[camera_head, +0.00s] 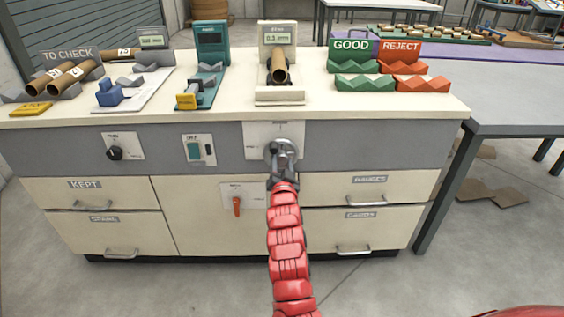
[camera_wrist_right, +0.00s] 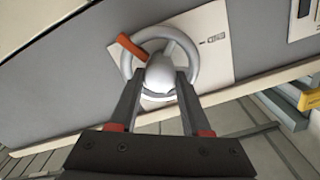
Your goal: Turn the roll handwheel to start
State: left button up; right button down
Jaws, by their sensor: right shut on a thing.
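The grey roll handwheel (camera_head: 281,148) sits on a white plate on the grey front panel of the bench, just right of centre. My right gripper (camera_head: 282,172) reaches up to it from below and covers part of it. In the right wrist view the handwheel (camera_wrist_right: 191,54) shows its round rim, a domed hub and an orange mark or grip at its upper left. The two dark fingers of my right gripper (camera_wrist_right: 159,78) are shut on the handwheel, one on each side of the hub. My left gripper is not in view.
A black knob (camera_head: 115,153), a teal switch (camera_head: 194,150) and an orange lever (camera_head: 237,206) are on the bench front, left of the handwheel. Drawers with handles lie below. A cardboard tube (camera_head: 279,67) rests in a stand above. Green and red racks stand at right.

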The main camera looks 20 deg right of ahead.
jog(key=n, duration=0.3)
jog(key=shift+a+n+p, duration=0.1)
jog(key=shift+n+p, duration=0.3)
jog(key=n+p, duration=0.1)
jog(key=n, duration=0.3)
jog(key=shift+f+n, duration=0.1)
jog(key=shift+n, duration=0.2)
jog(key=n+p, duration=0.1)
jog(key=n, duration=0.2)
jog(key=shift+n, duration=0.3)
jog(key=n+p, duration=0.1)
jog(key=n, duration=0.2)
jog(key=shift+n, duration=0.3)
jog(key=n+p, duration=0.2)
jog(key=n, duration=0.2)
jog(key=n+p, duration=0.1)
jog(key=n, duration=0.2)
jog(key=n+p, duration=0.2)
jog(key=n, duration=0.4)
jog(key=shift+p, duration=0.3)
jog(key=shift+n+p, duration=0.3)
jog(key=shift+n, duration=0.6)
